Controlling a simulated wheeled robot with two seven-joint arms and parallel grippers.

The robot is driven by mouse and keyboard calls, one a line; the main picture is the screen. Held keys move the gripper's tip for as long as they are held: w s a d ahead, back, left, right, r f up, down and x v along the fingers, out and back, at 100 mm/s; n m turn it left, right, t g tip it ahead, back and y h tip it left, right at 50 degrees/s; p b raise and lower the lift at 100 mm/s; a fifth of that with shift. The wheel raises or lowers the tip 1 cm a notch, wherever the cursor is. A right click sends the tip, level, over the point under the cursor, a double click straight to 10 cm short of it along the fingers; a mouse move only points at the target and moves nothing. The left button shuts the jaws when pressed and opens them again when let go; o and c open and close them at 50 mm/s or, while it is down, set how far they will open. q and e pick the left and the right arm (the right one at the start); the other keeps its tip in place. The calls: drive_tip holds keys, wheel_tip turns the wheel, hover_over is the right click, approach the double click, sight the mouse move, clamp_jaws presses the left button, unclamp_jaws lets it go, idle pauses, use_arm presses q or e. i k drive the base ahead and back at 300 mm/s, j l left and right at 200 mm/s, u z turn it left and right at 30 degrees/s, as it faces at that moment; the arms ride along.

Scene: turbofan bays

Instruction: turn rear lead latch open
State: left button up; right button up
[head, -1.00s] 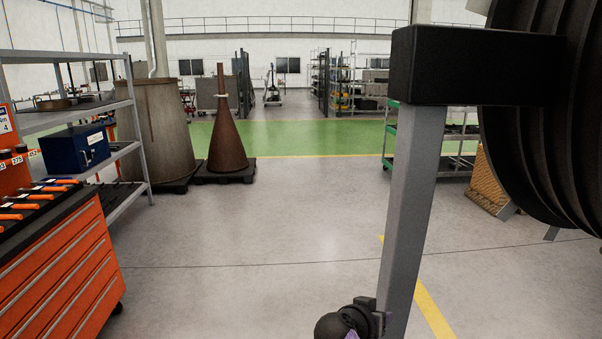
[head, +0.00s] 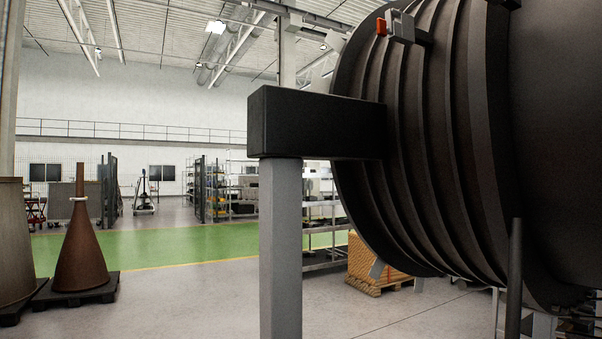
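A large dark ribbed cylindrical engine casing (head: 435,140) fills the right side of the head view. Near its top left edge sits a small grey latch-like fitting (head: 401,27) with an orange-red piece (head: 381,26) on its left. I cannot tell from this view whether it is the rear lead latch, or whether it is open or closed. Neither of my grippers is in view, and nothing touches the fitting.
A grey post (head: 281,250) with a black block (head: 316,124) on top stands in front of the casing, the block reaching to its ribs. A brown cone (head: 86,245) stands on a dark pallet at left. Grey floor between them is clear.

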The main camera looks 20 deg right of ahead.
sight(385, 28)
drive_tip(key=z, duration=1.4)
